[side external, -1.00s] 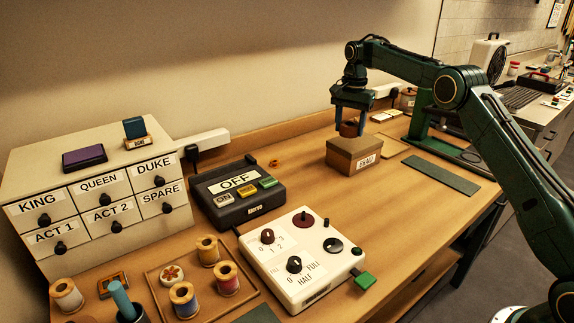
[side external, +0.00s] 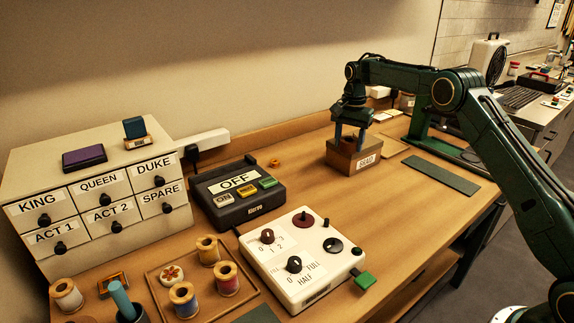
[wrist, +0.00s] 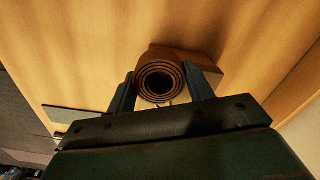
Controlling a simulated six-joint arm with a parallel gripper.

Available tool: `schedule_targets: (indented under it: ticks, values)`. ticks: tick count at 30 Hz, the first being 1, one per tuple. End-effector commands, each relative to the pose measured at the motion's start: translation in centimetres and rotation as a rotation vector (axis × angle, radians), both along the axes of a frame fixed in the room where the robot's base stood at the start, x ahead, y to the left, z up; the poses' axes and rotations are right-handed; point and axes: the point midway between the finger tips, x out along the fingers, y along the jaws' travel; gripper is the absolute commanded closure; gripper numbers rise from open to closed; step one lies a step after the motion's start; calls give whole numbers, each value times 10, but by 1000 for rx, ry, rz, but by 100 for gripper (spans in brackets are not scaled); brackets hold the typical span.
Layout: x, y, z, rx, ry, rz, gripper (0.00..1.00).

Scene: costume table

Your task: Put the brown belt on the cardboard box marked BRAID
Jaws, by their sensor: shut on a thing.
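The brown belt (side external: 347,144) is a tight coil. In the wrist view the coil (wrist: 158,78) shows its spiral end between my two fingers. My gripper (side external: 349,140) is shut on the belt, and its fingers (wrist: 160,92) flank the coil. The cardboard box marked BRAID (side external: 341,161) stands upright on the table, directly below the belt. Its label faces the camera. The belt is at the level of the box's top; I cannot tell whether it touches. In the wrist view part of the box (wrist: 206,67) shows behind the coil, and the rest is hidden.
A dark green mat (side external: 441,175) lies right of the box. A black switch unit marked OFF (side external: 236,190) and a white control panel with knobs (side external: 298,255) stand left and in front. A drawer cabinet (side external: 104,160) is at far left. The table just left of the box is clear.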

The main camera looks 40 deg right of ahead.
Motion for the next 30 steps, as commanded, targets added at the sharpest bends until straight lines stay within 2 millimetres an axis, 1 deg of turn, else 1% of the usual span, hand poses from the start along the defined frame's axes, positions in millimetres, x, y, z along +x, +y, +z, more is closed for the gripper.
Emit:
schedule_targets:
  ticks: [10,11,13,14,24,30]
  values:
    - [0,0,-3,0,0,0,75]
    - [0,0,-3,0,0,0,42]
    - [0,0,-3,0,0,0,29]
    - [0,0,-3,0,0,0,26]
    - [0,0,-1,0,0,0,26]
    - [1,0,9,0,-2,0,26]
